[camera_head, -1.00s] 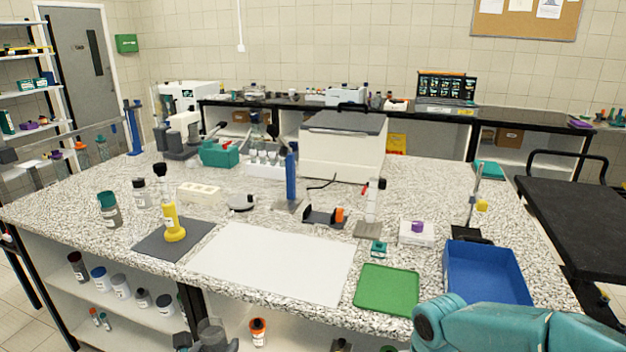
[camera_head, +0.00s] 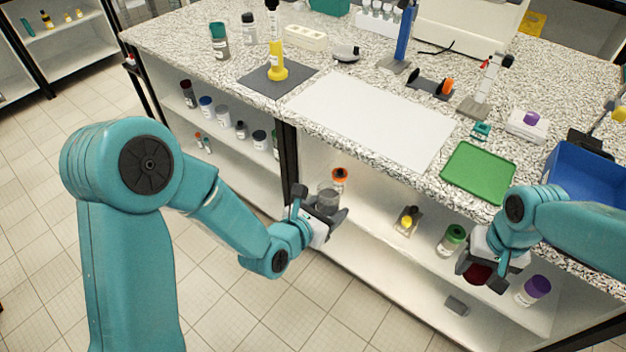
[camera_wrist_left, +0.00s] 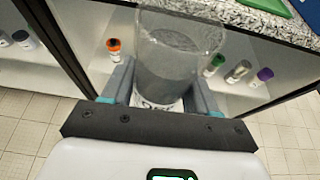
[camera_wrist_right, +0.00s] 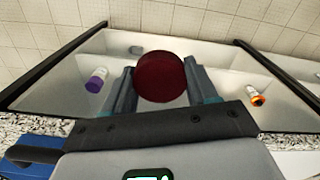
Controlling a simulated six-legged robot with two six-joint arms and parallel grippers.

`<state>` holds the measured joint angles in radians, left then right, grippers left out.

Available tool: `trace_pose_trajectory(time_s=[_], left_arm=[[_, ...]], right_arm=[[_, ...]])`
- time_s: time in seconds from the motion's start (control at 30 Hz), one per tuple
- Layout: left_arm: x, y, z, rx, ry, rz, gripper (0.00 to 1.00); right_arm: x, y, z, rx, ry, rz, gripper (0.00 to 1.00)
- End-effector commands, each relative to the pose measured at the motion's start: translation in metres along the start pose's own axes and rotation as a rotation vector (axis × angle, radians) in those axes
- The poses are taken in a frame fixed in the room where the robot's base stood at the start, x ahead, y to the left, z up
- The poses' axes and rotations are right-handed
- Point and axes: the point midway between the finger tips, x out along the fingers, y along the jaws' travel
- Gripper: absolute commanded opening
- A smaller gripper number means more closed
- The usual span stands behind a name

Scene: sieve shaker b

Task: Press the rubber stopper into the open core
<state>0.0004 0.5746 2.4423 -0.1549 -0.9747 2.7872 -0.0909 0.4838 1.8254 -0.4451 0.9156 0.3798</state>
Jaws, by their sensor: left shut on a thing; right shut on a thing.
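My left gripper (camera_head: 324,208) is shut on a clear cylinder with grey material inside, the core (camera_head: 328,196), in front of the bench's open shelf. In the left wrist view the core (camera_wrist_left: 168,68) stands roughly upright between the fingers; its top looks open, with clear wall above the grey fill. My right gripper (camera_head: 487,279) is shut on a dark red round stopper (camera_head: 476,272), also in front of the shelf. In the right wrist view the stopper (camera_wrist_right: 161,78) sits between the fingertips. Stopper and core are well apart.
The speckled bench top (camera_head: 200,23) lies above and behind both grippers. It carries a white sheet (camera_head: 370,118), a green tray (camera_head: 478,173) and a blue tray (camera_head: 590,175). Shelf jars, such as a green-capped one (camera_head: 451,239), stand behind the grippers. Open floor lies in front.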

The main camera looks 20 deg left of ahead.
Motion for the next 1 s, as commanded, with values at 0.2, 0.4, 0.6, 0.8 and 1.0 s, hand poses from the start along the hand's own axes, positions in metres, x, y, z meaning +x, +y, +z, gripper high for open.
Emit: trace_pose_trajectory(time_s=[0.2,0.4,0.6,0.8,1.0], left_arm=[[0.004,-0.054,-0.028,0.084,0.002,-0.209,0.04],[0.006,-0.085,-0.042,0.137,-0.001,-0.33,0.04],[0.006,-0.094,-0.047,0.153,-0.001,-0.367,0.04],[0.006,-0.094,-0.047,0.153,-0.001,-0.367,0.04],[0.006,-0.094,-0.048,0.152,0.0,-0.367,0.04]], right_arm=[[0.0,0.0,0.0,0.0,0.0,0.0,0.28],[0.0,0.0,0.0,0.0,0.0,0.0,0.28],[0.0,0.0,0.0,0.0,0.0,0.0,0.28],[0.0,0.0,0.0,0.0,0.0,0.0,0.28],[-0.001,0.002,0.006,-0.044,0.0,-0.002,0.28]])
